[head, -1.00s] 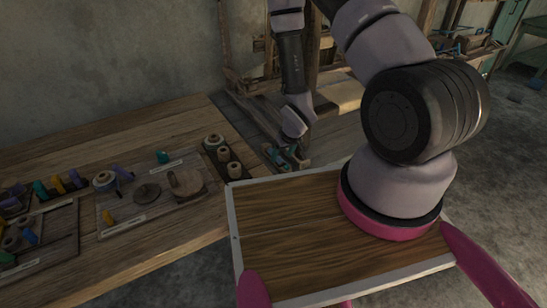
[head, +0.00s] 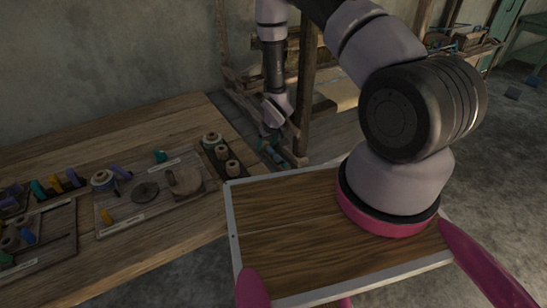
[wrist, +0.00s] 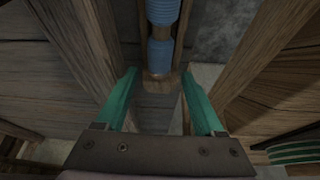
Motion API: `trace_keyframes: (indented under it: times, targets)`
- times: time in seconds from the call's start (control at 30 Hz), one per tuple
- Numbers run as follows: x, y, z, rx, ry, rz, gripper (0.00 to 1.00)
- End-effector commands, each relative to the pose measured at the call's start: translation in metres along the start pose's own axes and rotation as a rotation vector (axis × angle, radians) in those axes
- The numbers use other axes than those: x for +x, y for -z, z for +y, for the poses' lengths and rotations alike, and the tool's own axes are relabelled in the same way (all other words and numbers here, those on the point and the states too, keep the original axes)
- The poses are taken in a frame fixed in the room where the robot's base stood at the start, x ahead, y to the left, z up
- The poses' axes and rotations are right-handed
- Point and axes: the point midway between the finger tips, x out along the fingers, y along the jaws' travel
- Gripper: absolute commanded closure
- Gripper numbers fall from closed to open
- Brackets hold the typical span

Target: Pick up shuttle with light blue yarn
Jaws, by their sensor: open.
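The shuttle with light blue yarn (wrist: 162,48) shows at the top middle of the wrist view. It is a wooden shuttle with blue yarn wound in segments, and its upper end is cut off by the picture edge. My gripper (wrist: 159,76) has green fingers spread apart. The shuttle's near wooden end appears between the fingertips, with a gap on each side; I cannot tell the depth between them. In the head view my gripper (head: 272,151) is small, beyond the table's far right corner, beside the loom frame. I cannot make out the shuttle there.
Wooden loom beams (wrist: 265,55) flank the gripper on both sides. A wooden table (head: 140,120) at the left holds boards with spools, yarn cones (head: 222,153) and small tools. The loom posts (head: 307,85) stand right of the gripper. Wound green yarn (wrist: 292,152) lies at the wrist view's lower right.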

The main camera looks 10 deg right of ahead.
Motion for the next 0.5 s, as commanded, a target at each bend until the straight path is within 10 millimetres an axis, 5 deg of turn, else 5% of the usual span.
trace_keyframes:
  times: [0.23,0.43,0.5]
  targets:
    - [0.0022,-0.0002,0.0001,0.001,0.0,0.0,0.3]
    - [0.002,-0.0003,0.0001,0.001,0.0,0.0,1.0]
    - [0.0019,-0.0001,0.0002,0.001,0.0,0.0,1.0]
